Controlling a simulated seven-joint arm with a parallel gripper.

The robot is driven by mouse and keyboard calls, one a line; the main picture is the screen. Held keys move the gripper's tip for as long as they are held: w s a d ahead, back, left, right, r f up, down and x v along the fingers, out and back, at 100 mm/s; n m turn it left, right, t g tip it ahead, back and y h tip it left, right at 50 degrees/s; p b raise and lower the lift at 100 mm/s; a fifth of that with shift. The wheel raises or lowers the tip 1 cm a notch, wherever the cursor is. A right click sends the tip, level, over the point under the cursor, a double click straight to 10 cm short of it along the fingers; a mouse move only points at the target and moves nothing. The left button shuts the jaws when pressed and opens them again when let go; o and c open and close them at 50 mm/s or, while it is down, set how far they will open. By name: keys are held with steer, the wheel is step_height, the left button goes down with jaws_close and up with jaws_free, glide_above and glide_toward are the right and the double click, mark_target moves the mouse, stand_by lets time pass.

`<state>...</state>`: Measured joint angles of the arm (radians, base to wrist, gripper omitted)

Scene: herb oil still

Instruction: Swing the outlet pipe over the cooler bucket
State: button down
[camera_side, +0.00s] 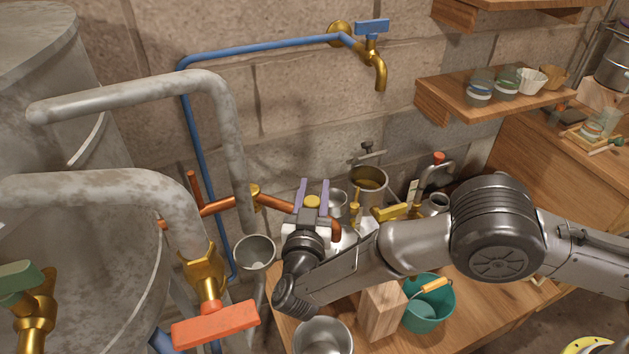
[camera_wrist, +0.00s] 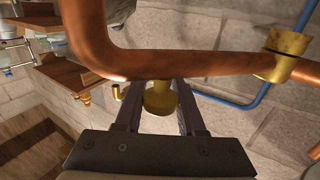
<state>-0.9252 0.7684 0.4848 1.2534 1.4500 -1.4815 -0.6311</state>
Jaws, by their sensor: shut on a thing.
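The copper outlet pipe (camera_side: 274,202) runs right from a brass joint (camera_side: 255,194) and bends down at its right end, partly hidden by my wrist. In the wrist view the pipe (camera_wrist: 195,67) crosses above my fingers and bends at the left. My gripper (camera_side: 314,196) is shut on the pipe's yellow knob (camera_side: 312,202), which also shows between the fingers in the wrist view (camera_wrist: 160,98). A teal bucket (camera_side: 425,310) with a yellow handle grip stands at lower right, and a grey metal bucket (camera_side: 323,337) at the bottom. I cannot tell which is the cooler bucket.
A wooden block (camera_side: 382,310) stands beside the teal bucket. A metal pot (camera_side: 370,192) and brass fittings are behind my arm. A grey funnel cup (camera_side: 254,252) is left of my wrist. Large grey pipes and a red-handled valve (camera_side: 215,323) crowd the left.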

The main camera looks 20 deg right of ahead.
steer(key=shift+s+a+m+g+h, duration=0.4)
steer(key=shift+s+m+h, duration=0.15)
steer(key=shift+h, duration=0.25)
steer(key=c, duration=0.5)
jaws_free()
steer(key=shift+w, duration=0.1)
steer(key=v, duration=0.7)
steer(key=shift+s, duration=0.25)
steer(key=shift+a, duration=0.1)
